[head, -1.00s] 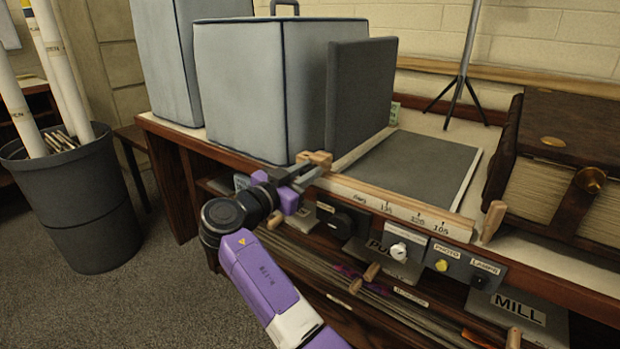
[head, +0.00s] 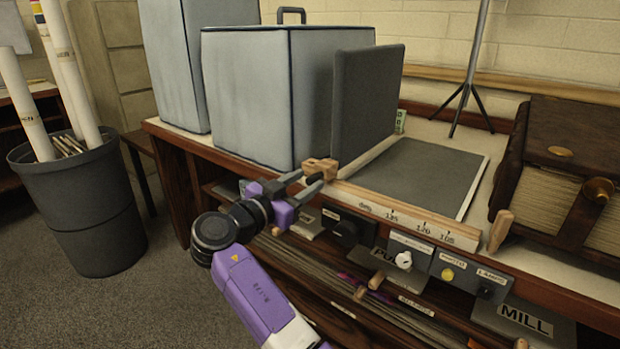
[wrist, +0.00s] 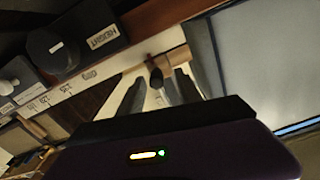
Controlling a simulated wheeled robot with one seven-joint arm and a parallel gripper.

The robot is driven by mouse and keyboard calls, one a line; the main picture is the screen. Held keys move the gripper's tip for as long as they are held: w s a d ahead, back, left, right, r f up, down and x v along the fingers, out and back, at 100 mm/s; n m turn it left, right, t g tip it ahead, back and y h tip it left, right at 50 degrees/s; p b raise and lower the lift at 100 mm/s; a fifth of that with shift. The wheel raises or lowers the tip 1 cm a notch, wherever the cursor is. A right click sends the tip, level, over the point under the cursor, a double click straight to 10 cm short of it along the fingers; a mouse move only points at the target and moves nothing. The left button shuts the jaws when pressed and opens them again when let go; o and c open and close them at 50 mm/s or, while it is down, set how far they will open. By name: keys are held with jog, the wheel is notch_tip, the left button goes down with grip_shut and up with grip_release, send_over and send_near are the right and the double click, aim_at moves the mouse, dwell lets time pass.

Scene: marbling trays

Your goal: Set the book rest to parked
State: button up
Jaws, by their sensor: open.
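The book rest has a flat grey board (head: 425,175) and an upright dark grey board (head: 368,100) hinged at its left side. A pale wooden scale strip (head: 405,214) runs along its front, with marks including 135, 120 and 105 and a word at the left end too small to read surely. A wooden block (head: 320,167) sits at the strip's left end, below the upright board. My gripper (head: 312,184) is open right in front of this block. In the wrist view my gripper (wrist: 158,92) has a small dark-ended peg (wrist: 157,77) between its fingers; contact cannot be told.
A large blue-grey box (head: 245,95) stands close left of the upright board. Below the strip are a dark knob (head: 345,228), a white knob (head: 404,260) and a yellow button (head: 447,274). A bin with rolls (head: 80,210) is at far left.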

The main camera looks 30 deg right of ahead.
jog(key=shift+v, duration=2.6)
